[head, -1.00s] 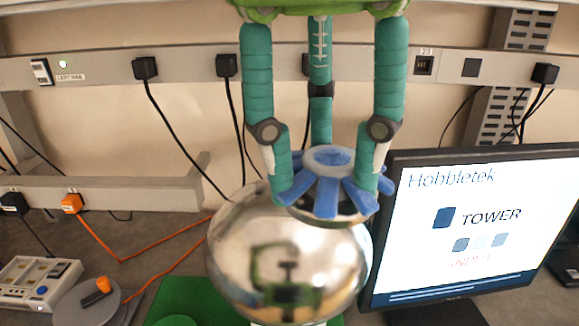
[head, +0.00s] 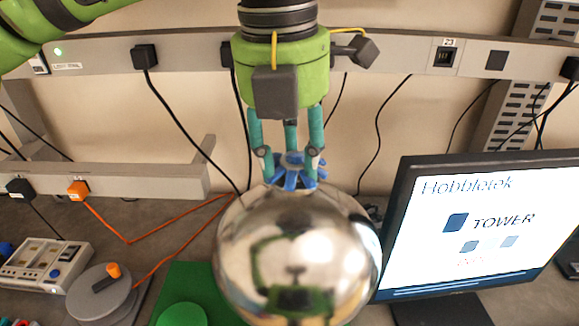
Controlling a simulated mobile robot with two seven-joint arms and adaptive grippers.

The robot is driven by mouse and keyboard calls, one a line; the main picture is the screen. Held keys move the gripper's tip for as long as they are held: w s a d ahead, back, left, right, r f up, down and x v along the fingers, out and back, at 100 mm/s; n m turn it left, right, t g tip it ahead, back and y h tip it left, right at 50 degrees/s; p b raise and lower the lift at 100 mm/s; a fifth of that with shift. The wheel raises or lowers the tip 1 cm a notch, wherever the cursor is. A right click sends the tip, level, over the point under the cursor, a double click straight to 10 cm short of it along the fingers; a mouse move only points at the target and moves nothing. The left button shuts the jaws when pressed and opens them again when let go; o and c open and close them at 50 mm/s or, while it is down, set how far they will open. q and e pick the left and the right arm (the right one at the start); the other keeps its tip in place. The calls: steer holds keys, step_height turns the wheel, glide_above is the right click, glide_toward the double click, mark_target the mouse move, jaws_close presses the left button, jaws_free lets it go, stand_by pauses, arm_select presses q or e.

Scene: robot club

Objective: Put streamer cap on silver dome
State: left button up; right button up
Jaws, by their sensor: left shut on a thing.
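The silver dome (head: 298,255) is a large, shiny round ball in the lower middle of the head view, with my green body mirrored in it. The streamer cap (head: 292,172) is a blue ring with short blue strips pointing outward and down. It shows at the dome's top edge. I cannot tell whether it touches the dome or hangs just above or behind it. My left gripper (head: 289,160), with teal fingers, comes down from above and is shut on the cap. My right gripper is not in view.
A monitor (head: 485,225) stands close on the dome's right. A green mat (head: 205,285) lies on its left. Farther left are a grey disc (head: 103,292) with an orange knob and a control box (head: 45,268). Cables hang from the wall rail (head: 190,60) behind.

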mark_target(289, 176)
arm_select(q)
steer(key=f+p, duration=0.1)
steer(key=f, duration=0.2)
steer(key=shift+s+p, duration=0.2)
steer(key=shift+p, duration=0.15)
steer(key=shift+f, duration=0.35)
steer(key=shift+w+f, duration=0.15)
steer(key=shift+f, duration=0.1)
steer(key=o, duration=1.2)
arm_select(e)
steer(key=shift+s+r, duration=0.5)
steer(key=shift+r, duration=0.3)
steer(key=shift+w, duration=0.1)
